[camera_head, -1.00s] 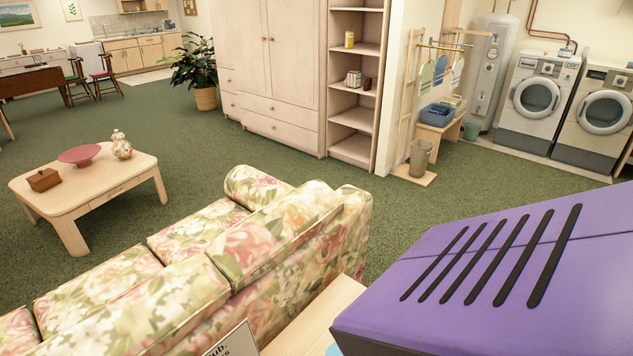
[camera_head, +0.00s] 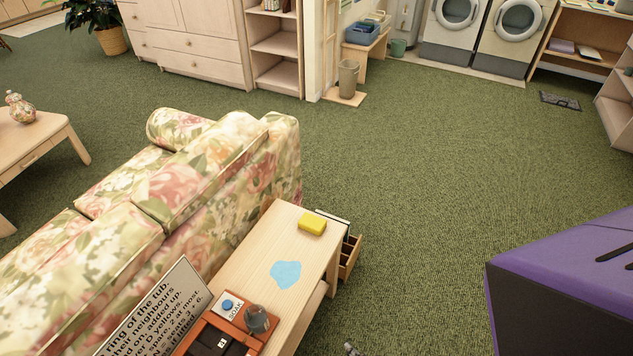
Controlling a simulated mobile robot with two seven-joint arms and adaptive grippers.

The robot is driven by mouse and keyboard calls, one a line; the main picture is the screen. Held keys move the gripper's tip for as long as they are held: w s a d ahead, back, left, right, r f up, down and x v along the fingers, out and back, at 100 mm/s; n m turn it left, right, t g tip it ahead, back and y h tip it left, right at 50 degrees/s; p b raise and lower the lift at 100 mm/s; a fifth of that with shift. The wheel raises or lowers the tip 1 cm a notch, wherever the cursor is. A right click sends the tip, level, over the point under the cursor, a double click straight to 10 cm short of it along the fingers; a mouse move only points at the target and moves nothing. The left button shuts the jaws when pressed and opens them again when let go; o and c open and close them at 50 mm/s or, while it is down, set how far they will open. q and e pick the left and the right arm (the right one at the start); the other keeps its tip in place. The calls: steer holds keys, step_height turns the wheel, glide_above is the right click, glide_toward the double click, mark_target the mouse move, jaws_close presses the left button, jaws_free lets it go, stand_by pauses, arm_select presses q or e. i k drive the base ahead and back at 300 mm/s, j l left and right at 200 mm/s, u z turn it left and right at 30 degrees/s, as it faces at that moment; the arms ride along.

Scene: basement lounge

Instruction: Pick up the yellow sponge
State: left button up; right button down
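The yellow sponge (camera_head: 312,224) lies near the far right corner of the narrow wooden table (camera_head: 237,275) behind the floral sofa. A light blue patch (camera_head: 285,274), flat like a puddle, lies on the tabletop nearer to me than the sponge. The sponge is fully visible and nothing touches it from above.
An orange box with a blue "SOAK" button (camera_head: 228,305) and a printed sign (camera_head: 150,315) stand at the table's near end. The floral sofa (camera_head: 215,165) borders the table's left. A purple block (camera_head: 570,285) fills the lower right. Green carpet (camera_head: 430,170) is open beyond.

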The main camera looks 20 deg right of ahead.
mark_target(315, 224)
steer(key=l+z, duration=0.1)
steer(key=z, duration=0.6)
steer(key=l+u, duration=0.1)
steer(key=u, duration=0.35)
steer(key=l+u, duration=0.15)
steer(key=u, duration=0.25)
steer(key=l+u, duration=0.15)
steer(key=u, duration=0.3)
steer(key=l+u, duration=0.3)
steer(key=l, duration=0.25)
steer(key=l+u, duration=0.25)
steer(key=l, duration=0.3)
